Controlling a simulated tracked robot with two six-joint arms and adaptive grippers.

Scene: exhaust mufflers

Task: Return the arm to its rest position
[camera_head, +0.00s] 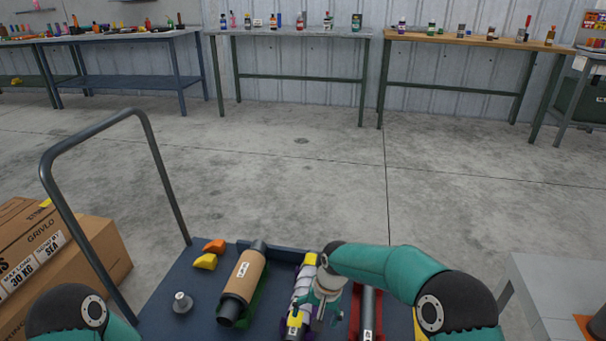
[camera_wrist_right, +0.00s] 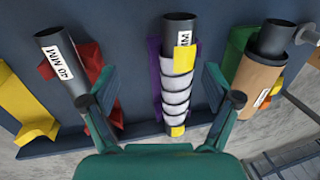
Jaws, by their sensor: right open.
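My right gripper (camera_head: 325,300) is above the trolley deck, over the white-wrapped muffler. In the right wrist view its two fingers (camera_wrist_right: 163,104) are spread wide on either side of that muffler (camera_wrist_right: 177,85), with gaps to both sides. The muffler has yellow bands and a dark end pipe. It lies in a purple cradle (camera_wrist_right: 154,75) and also shows in the head view (camera_head: 299,294), partly hidden by my gripper. My right arm reaches in from the lower right. My left arm shows only a link at the lower left; its gripper is out of frame.
A brown muffler (camera_head: 243,285) lies in a green cradle, and a dark labelled pipe (camera_wrist_right: 68,62) in a red cradle. A yellow cradle (camera_wrist_right: 25,105) looks empty. The trolley handle (camera_head: 57,190) rises at left near cardboard boxes (camera_head: 60,255). A grey table (camera_head: 550,290) stands right.

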